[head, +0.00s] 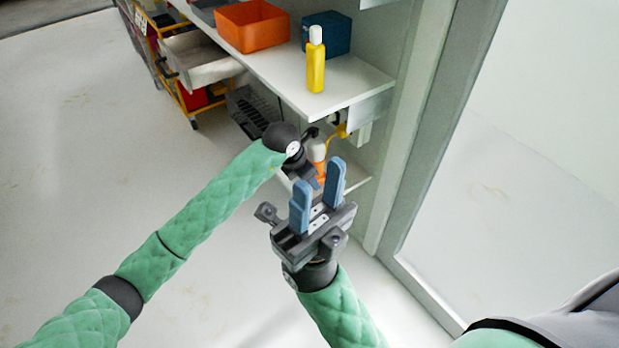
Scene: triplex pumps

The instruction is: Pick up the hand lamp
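I cannot tell for sure which thing is the hand lamp. A black and yellow item (341,131) sits under the upper shelf, against the cabinet's side, small and partly hidden. A yellow upright body with a white top (315,68), bottle-like, stands near the upper shelf's front edge. My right gripper (319,186) is open and empty, fingers pointing up the picture, in front of the lower shelf and apart from both. My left gripper (312,180) is just behind it, below the upper shelf; its fingers are mostly hidden.
The upper shelf (345,88) also holds an orange bin (253,26) and a dark blue box (328,33). An orange and white bottle (318,152) stands on the lower level near my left wrist. An open drawer (198,62) juts out left. The floor is clear.

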